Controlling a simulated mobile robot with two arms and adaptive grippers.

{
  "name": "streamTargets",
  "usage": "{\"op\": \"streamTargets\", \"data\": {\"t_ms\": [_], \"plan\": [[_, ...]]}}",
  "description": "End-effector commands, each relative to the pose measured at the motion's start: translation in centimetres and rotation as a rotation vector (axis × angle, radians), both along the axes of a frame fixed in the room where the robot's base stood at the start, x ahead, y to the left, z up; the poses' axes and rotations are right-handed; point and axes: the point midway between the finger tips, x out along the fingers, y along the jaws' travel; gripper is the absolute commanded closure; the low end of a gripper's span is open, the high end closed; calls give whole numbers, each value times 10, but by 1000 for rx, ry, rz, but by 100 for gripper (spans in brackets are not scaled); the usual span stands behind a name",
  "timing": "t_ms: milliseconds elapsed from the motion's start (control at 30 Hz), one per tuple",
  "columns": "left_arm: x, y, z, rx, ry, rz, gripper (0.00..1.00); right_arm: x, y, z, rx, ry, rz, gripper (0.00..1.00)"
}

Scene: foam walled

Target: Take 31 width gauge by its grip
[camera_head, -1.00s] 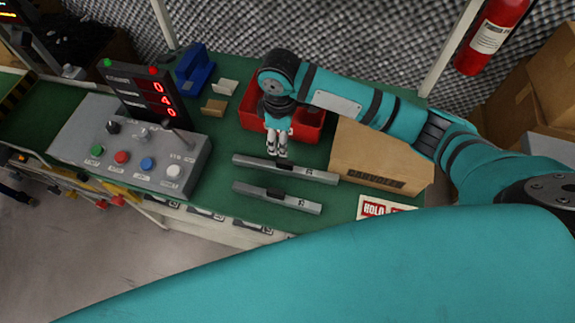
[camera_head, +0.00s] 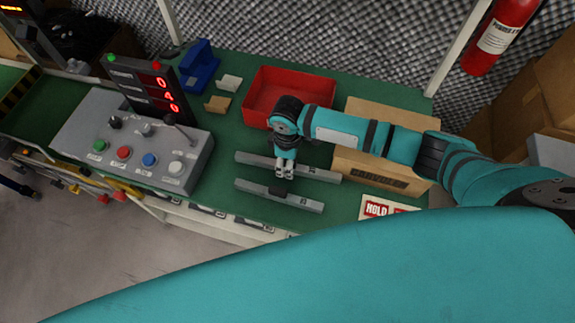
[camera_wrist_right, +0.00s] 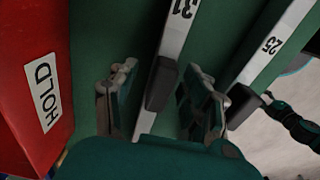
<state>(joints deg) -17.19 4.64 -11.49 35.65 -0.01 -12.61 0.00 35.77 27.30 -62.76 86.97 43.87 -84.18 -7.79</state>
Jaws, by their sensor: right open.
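The 31 width gauge (camera_head: 315,174) is the farther of two grey bars on the green bench. In the right wrist view the gauge (camera_wrist_right: 179,28) shows its number 31, and its dark grip (camera_wrist_right: 161,84) lies between the fingers. My right gripper (camera_head: 284,171) is over the middle of this bar and hides its grip in the head view. In the right wrist view the gripper (camera_wrist_right: 158,98) is open, one finger on each side of the grip, with no clear contact. My left gripper is not in view.
The 25 gauge (camera_head: 300,202) lies parallel, nearer the bench's front edge; its grip (camera_wrist_right: 241,103) is close to one finger. A red tray (camera_head: 303,78) stands behind, a cardboard box (camera_head: 372,175) to the right, and a control box (camera_head: 185,150) to the left.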

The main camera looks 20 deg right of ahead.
Motion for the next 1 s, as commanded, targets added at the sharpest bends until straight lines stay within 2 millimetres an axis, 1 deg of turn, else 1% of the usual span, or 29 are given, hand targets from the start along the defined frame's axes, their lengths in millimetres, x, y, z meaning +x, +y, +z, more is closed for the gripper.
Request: {"op": "streamTargets", "data": {"t_ms": [133,500,867,967,1000], "plan": [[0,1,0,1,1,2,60,0,0,0,0,0,0,52],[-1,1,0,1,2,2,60,0,0,1,0,0,0,100],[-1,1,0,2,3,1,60,1,1,2,1,-2,0,100],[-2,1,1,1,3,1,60,1,1,10,2,-2,0,100],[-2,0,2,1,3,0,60,1,1,16,2,-4,0,100]]}}
